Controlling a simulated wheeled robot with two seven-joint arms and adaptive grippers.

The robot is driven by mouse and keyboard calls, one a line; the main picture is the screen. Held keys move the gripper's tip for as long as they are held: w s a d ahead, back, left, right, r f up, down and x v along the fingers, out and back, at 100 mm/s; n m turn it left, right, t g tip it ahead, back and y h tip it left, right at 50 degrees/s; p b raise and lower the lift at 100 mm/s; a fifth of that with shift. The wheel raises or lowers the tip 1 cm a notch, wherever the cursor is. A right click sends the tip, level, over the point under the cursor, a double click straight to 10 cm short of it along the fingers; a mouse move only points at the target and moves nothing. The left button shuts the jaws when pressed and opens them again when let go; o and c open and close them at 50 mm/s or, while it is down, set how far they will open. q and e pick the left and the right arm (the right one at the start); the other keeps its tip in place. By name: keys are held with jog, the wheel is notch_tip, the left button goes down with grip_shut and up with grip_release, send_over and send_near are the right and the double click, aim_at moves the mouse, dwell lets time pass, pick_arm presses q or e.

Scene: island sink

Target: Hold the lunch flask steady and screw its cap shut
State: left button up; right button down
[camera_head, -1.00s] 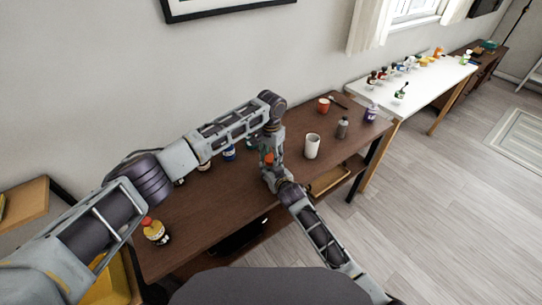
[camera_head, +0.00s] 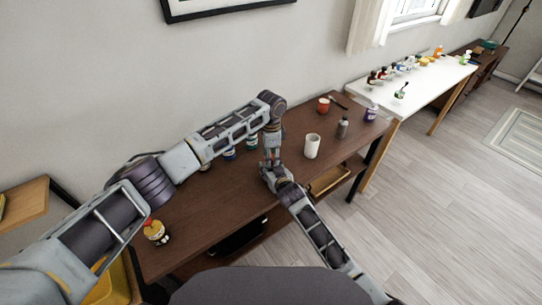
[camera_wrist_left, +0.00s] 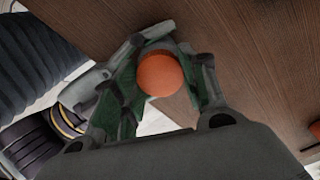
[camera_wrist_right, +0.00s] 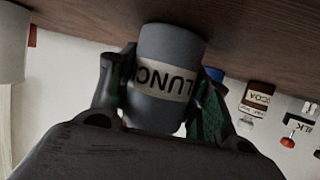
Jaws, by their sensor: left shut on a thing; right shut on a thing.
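The orange cap (camera_wrist_left: 160,73) sits between the fingers of my left gripper (camera_wrist_left: 165,80) in the left wrist view. My left gripper (camera_head: 272,153) points down over the table in the head view and hides the cap there. The grey lunch flask (camera_wrist_right: 170,48), with a pale LUNCH label, is upside down in the right wrist picture. My right gripper (camera_wrist_right: 160,95) is shut around its sides, its base at the table. My right gripper (camera_head: 270,172) is just below the left one in the head view. The seam between cap and flask is hidden.
On the brown table (camera_head: 215,208) stand a white cup (camera_head: 312,146), a grey bottle (camera_head: 342,128), a red mug (camera_head: 323,104) and a purple-labelled jar (camera_head: 371,112). A yellow bottle (camera_head: 156,232) stands near the left end. Several bottles stand behind my left arm.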

pick_arm(q)
jog(key=m, duration=0.4)
jog(key=shift+a, duration=0.1)
jog(key=o, duration=1.2)
notch_tip(320, 180, up, 12)
dwell(0.4)
pick_arm(e)
jog(key=c, duration=0.6)
grip_release()
jog(key=shift+s+d, duration=0.1)
jog(key=shift+s, duration=0.1)
